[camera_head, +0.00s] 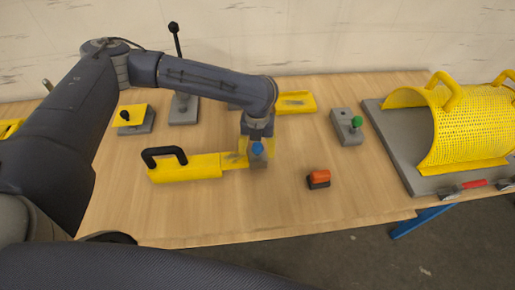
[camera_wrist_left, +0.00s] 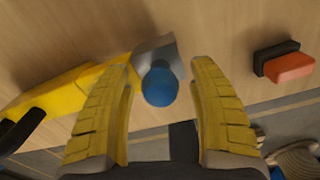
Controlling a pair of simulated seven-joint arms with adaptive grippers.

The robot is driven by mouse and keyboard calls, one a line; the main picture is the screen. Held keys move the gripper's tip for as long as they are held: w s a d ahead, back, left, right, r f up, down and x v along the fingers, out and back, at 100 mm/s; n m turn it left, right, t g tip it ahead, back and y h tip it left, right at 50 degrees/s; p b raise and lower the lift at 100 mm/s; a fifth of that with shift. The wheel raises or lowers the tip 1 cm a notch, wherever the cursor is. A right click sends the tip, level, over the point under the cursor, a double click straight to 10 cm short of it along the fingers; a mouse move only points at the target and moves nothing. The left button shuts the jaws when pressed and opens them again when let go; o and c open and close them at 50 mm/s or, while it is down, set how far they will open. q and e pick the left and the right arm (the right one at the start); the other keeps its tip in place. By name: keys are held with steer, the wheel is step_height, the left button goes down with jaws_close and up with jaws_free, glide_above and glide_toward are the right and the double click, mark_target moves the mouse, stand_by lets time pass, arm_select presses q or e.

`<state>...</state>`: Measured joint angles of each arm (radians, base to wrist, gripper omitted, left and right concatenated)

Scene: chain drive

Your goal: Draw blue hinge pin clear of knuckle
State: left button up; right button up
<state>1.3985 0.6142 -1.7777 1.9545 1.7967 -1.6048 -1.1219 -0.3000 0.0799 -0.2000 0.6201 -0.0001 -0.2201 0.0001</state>
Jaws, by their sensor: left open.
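The blue hinge pin (camera_head: 257,149) shows as a round blue head on top of the grey knuckle (camera_head: 258,162), at the right end of a yellow bar with a black handle (camera_head: 187,166). My left gripper (camera_head: 257,145) is over the knuckle, pointing down. In the left wrist view the blue head (camera_wrist_left: 160,86) lies between my two open yellow fingers (camera_wrist_left: 163,75), with a gap on both sides. The grey knuckle (camera_wrist_left: 158,50) is partly hidden behind it. The pin's shaft is not visible. My right gripper is not in view.
An orange-and-black block (camera_head: 319,179) lies right of the knuckle. A grey block with a green knob (camera_head: 347,127) stands farther back. A yellow mesh guard (camera_head: 465,125) sits on a grey plate at the right. A yellow tray (camera_head: 296,102) is behind my gripper. Bare wood lies in front.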

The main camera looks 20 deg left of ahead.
arm_select(q)
jaws_close()
stand_by(0.4)
steer(key=shift+r, duration=0.1)
steer(key=shift+r, duration=5.9)
